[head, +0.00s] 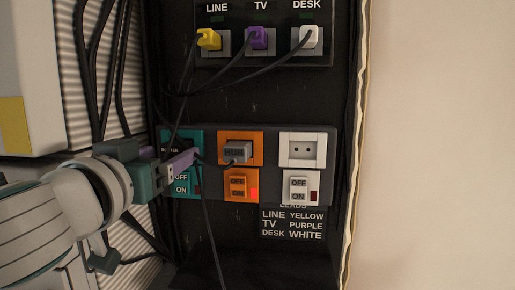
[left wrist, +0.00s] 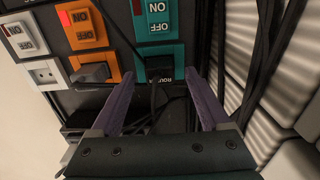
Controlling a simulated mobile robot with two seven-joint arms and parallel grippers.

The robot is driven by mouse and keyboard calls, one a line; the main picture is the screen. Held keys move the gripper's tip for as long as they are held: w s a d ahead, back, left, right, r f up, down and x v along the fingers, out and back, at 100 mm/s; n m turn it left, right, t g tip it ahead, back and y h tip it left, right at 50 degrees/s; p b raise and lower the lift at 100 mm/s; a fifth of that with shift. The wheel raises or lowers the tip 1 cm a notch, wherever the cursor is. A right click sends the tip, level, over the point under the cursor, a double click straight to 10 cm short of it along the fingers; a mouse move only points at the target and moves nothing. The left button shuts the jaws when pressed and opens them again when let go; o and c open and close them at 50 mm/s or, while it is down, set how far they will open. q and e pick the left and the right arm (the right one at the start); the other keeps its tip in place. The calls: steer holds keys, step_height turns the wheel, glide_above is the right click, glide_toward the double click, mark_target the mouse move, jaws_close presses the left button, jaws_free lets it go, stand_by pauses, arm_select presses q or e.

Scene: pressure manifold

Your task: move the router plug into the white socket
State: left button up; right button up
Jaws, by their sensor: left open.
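The router plug (left wrist: 158,74), dark with a black cord, sits at the teal socket (head: 195,134) on the left of the lower panel. Its lettering is partly hidden. My left gripper (head: 183,160) is in front of the teal socket and hides much of the plug in the head view. In the left wrist view its purple fingers (left wrist: 160,78) are spread, with the plug between them in the picture; I cannot tell whether they touch it. The white socket (head: 303,150) at the right is empty, with two holes showing; it also shows in the left wrist view (left wrist: 44,73). My right gripper is not in view.
The HUB plug (head: 236,152) fills the orange socket (head: 240,134) between teal and white. Switches sit below; the orange switch (head: 237,186) has a lit red lamp. Yellow, purple and white plugs (head: 309,38) sit above, their cords hanging. Black cables (head: 95,80) run at the left.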

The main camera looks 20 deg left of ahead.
mark_target(171, 153)
arm_select(q)
steer(key=shift+x, duration=1.25)
steer(key=shift+b, duration=0.4)
jaws_close()
stand_by(0.6)
steer(key=shift+s, duration=0.15)
steer(key=shift+v, duration=2.9)
